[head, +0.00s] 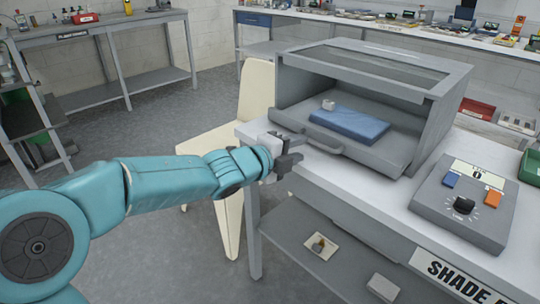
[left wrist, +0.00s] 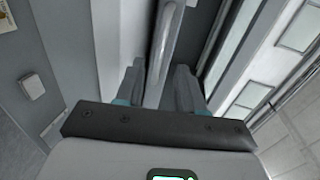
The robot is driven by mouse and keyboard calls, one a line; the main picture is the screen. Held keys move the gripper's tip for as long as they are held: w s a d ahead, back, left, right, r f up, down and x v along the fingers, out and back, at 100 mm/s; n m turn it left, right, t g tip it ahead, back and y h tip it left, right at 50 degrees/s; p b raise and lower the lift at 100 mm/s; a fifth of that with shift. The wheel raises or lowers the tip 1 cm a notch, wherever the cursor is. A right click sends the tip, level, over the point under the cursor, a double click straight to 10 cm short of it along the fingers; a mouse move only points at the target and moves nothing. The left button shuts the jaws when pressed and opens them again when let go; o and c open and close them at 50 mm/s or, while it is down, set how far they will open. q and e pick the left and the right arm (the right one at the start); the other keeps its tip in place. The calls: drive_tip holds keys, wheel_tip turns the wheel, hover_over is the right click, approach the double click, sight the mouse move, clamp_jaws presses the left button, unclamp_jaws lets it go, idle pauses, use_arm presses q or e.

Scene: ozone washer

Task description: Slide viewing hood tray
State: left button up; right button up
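The grey viewing hood (head: 440,112) has a sloped glass top and an open front and stands on the white table. Its grey tray (head: 375,150) lies in the opening, with a curved handle (head: 322,145) on its front edge. My left gripper (head: 290,155) is at the left end of the handle. In the left wrist view, the handle bar (left wrist: 163,45) runs between the open fingers of my left gripper (left wrist: 160,90); firm contact is not visible. My right gripper is not in view.
A control box (head: 465,205) with a dial and blue and orange buttons stands right of the hood. A cream chair (head: 225,135) is close behind my left arm. A lower shelf (head: 320,225) holds small items. A green bin (head: 532,165) sits at the right edge.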

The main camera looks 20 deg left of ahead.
use_arm(q)
drive_tip(key=p+v, duration=0.2)
drive_tip(key=v, duration=0.8)
drive_tip(key=shift+s, duration=0.25)
drive_tip(key=shift+c, duration=0.3)
